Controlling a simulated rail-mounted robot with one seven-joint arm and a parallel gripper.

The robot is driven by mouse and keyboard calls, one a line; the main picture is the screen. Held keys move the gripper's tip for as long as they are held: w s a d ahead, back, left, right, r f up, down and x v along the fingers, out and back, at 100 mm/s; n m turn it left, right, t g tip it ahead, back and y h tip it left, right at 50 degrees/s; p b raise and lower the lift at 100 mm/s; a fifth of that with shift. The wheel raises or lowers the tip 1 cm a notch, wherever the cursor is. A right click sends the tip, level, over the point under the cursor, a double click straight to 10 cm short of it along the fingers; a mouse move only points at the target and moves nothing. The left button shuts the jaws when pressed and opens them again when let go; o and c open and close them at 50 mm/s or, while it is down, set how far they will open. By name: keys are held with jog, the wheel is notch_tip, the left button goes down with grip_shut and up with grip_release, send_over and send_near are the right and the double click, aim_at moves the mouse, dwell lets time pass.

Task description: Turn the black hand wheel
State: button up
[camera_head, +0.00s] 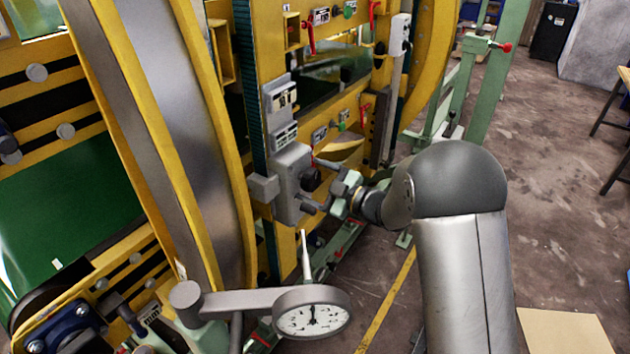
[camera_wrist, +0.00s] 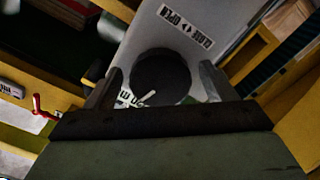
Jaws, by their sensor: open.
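The black hand wheel (camera_wrist: 160,78) is a dark round knob on a light grey box (camera_wrist: 205,22). A label with "OPEN" and "CLOSE" lettering shows beside the wheel. In the head view the dark wheel (camera_head: 310,178) sits on the front of the grey box (camera_head: 290,165), partly hidden by my gripper. My gripper (camera_head: 315,185) is open and faces the box. In the wrist view the fingers of my gripper (camera_wrist: 161,70) stand on either side of the wheel, one left and one right. I cannot tell whether either finger touches it.
A dial gauge (camera_head: 312,312) on a grey arm stands in the foreground. The yellow machine frame (camera_head: 265,50) surrounds the box, with red levers (camera_head: 309,35) above. A large curved ring (camera_head: 185,110) rises at left. The floor (camera_head: 555,200) at right is mostly clear.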

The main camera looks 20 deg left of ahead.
jog(key=shift+c, duration=0.4)
jog(key=c, duration=0.9)
jog(key=shift+m, duration=0.4)
jog(key=m, duration=0.3)
jog(key=shift+d, duration=0.1)
jog(key=m+p, duration=0.1)
jog(key=m, duration=0.2)
jog(key=shift+m, duration=0.3)
jog(key=m+p, duration=0.2)
jog(key=m, duration=0.2)
jog(key=shift+p, duration=0.35)
jog(key=shift+s+m+p, duration=0.1)
jog(key=shift+m+p, duration=0.7)
jog(key=shift+m, duration=1)
jog(key=shift+f, duration=0.1)
